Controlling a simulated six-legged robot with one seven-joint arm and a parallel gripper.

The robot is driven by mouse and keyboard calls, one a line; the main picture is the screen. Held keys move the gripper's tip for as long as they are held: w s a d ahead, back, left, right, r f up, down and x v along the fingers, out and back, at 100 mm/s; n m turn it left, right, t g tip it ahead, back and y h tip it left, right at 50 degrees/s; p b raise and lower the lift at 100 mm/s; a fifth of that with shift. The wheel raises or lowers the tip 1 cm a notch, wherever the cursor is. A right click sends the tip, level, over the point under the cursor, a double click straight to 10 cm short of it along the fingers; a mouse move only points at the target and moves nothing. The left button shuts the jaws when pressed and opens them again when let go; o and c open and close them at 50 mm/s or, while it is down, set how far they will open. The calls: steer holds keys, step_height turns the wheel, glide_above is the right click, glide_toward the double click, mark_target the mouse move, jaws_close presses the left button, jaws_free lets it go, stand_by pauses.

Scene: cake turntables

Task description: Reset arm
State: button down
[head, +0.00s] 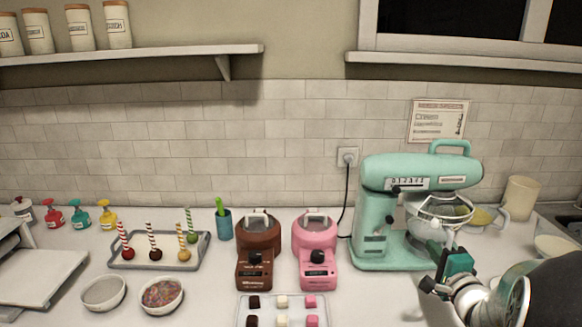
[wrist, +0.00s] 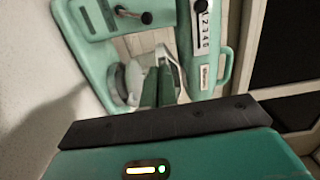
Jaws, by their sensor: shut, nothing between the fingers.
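My gripper (head: 434,250) is at the right of the head view, in front of the mint-green stand mixer (head: 380,212) and its bowl. My arm comes in from the lower right corner. The fingers are shut with nothing between them. In the wrist view the green fingers (wrist: 158,88) point at the mixer (wrist: 100,70), whose body and numbered speed dial fill the upper part. I cannot tell whether the gripper touches the bowl or is just in front of it.
Brown (head: 259,245) and pink (head: 315,245) melting pots stand left of the mixer. Further left are a grey tray (head: 120,263) of cake pops, two bowls and pump bottles. A cream cup (head: 521,197) and pale bowl (head: 556,248) stand at the right. A shelf (head: 150,53) hangs above.

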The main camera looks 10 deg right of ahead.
steer(key=s+a+r+n+g+y, duration=0.15)
steer(key=a+n+g+y, duration=0.3)
steer(key=a, duration=0.75)
steer(key=s+a+r+n+g+y, duration=0.1)
steer(key=s+a+n+g+y, duration=0.35)
steer(key=a, duration=0.85)
steer(key=s+a+f+n+g+h, duration=0.1)
steer(key=s+a+n+g+h, duration=0.1)
steer(key=s+n+h, duration=0.5)
steer(key=s+n+g, duration=0.1)
steer(key=s+n, duration=0.2)
steer(key=s, duration=0.3)
steer(key=shift+a+f, duration=0.3)
